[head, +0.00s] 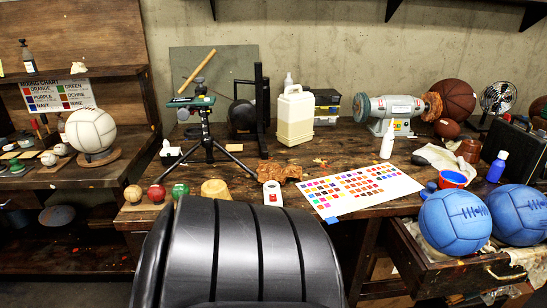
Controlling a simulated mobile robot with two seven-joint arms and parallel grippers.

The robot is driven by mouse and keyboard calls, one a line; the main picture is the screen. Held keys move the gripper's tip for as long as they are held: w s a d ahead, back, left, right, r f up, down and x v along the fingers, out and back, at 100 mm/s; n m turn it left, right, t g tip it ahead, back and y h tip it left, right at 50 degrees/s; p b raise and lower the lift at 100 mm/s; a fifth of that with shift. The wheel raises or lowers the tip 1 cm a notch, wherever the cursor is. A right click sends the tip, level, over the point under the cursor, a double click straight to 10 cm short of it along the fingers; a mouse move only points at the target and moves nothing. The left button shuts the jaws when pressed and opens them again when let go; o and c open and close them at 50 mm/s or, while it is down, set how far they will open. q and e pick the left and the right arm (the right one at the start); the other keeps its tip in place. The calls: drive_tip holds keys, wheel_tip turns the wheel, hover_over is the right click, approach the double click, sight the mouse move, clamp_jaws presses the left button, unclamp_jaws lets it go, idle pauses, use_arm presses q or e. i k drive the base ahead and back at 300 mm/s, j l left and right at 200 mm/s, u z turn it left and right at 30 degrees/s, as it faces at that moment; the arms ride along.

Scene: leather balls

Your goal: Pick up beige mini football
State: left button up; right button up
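A small tan-beige ball (133,193) sits at the front left edge of the workbench, beside a small red ball (157,193) and a small green ball (180,190). It is too small for me to make out its markings. A larger cream ball (91,130) rests on a round wooden stand on the left shelf unit. Small pale balls (48,158) lie on that shelf too. Neither of my grippers is in view.
A large black ribbed form, like a chair back (240,255), fills the lower middle in front of the workbench (345,145). A tripod (207,140) stands behind the small balls. Blue balls (455,222) sit in the open drawer at right. A color chart (360,188) lies mid-bench.

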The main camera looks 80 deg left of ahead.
sight(132, 193)
drive_tip(key=u, duration=1.55)
drive_tip(key=j+u, duration=0.1)
drive_tip(key=u, duration=0.3)
drive_tip(key=j+u, duration=0.1)
drive_tip(key=u, duration=0.3)
drive_tip(key=j+u, duration=0.1)
drive_tip(key=u, duration=0.75)
drive_tip(key=i+j+u, duration=0.1)
drive_tip(key=i+j, duration=0.15)
